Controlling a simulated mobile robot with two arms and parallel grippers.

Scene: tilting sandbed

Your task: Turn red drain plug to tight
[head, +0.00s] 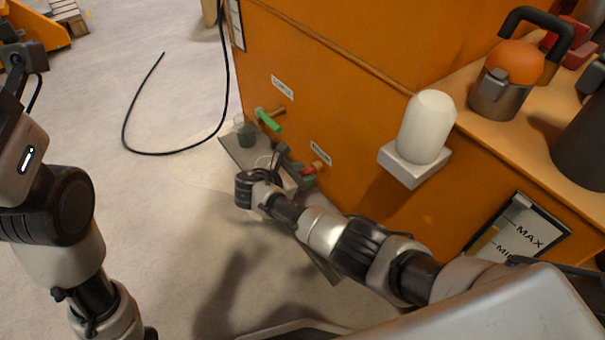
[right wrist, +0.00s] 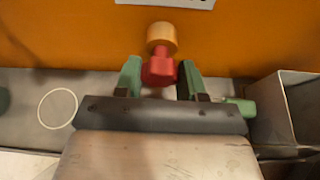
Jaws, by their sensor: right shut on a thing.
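The red drain plug (right wrist: 160,68) sticks out of the orange wall on a brass-coloured fitting (right wrist: 162,38). My right gripper (right wrist: 160,80) is shut on it, with one green finger on each side of the red head. In the head view the plug (head: 317,166) shows as a small red spot, partly hidden by my right gripper (head: 306,174), low on the orange cabinet below a white label. The label's text is too small to read. My left arm is at the left of the head view; its gripper is out of view.
A green-handled tap (head: 268,120) with a cup (head: 244,130) below it is left of the plug. A grey shelf (head: 236,152) runs under both. A white cylinder (head: 427,125) stands on a bracket above right.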

